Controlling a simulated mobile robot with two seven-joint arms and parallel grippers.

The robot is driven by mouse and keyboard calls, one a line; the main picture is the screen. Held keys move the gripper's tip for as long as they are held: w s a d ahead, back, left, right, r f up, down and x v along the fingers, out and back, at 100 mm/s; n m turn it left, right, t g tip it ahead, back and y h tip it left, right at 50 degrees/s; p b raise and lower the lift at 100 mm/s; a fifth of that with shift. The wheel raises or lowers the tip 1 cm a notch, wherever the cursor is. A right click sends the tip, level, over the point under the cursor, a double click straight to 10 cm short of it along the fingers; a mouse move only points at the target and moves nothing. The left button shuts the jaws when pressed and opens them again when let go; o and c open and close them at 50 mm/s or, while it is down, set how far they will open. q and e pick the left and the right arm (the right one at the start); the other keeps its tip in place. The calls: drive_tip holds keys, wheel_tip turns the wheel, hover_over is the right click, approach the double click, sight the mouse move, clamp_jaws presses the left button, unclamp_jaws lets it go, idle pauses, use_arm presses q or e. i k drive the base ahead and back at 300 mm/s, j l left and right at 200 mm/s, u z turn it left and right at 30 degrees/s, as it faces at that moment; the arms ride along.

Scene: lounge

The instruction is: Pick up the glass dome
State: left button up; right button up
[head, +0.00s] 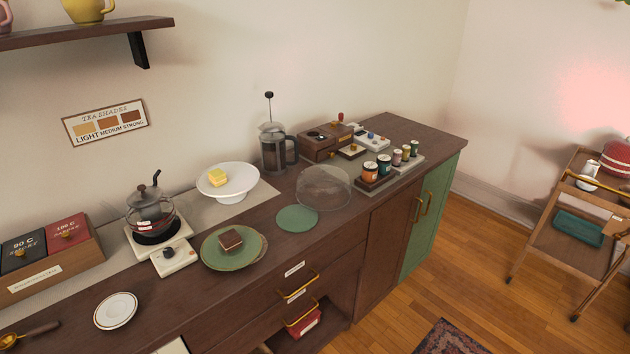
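The glass dome (324,188) is clear and see-through. It stands on the dark wooden counter, right of the middle of the head view, close to the counter's front edge. A round green mat (297,218) lies just in front and to the left of it. Whether the dome has a knob on top is hard to tell. Neither of my grippers shows in the head view.
A French press (273,148) stands behind the dome. A white cake stand (228,188) with a yellow piece is to its left. Several small jars (384,164) stand close on its right. A green plate (232,262) holds a brown square. Two drawers (297,290) are below.

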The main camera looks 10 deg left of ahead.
sight(324, 188)
drive_tip(key=i+l+u, duration=0.1)
drive_tip(key=u, duration=0.4)
drive_tip(key=i+l+u, duration=0.1)
drive_tip(key=l+u, duration=0.2)
drive_tip(key=u, duration=0.15)
drive_tip(key=i+l+u, duration=0.1)
drive_tip(key=l+u, duration=0.15)
drive_tip(key=l, duration=0.15)
drive_tip(key=l+u, duration=0.2)
drive_tip(key=l, duration=0.25)
drive_tip(key=l+u, duration=0.2)
drive_tip(key=l, duration=1.55)
drive_tip(key=i+l, duration=0.1)
drive_tip(key=l, duration=0.7)
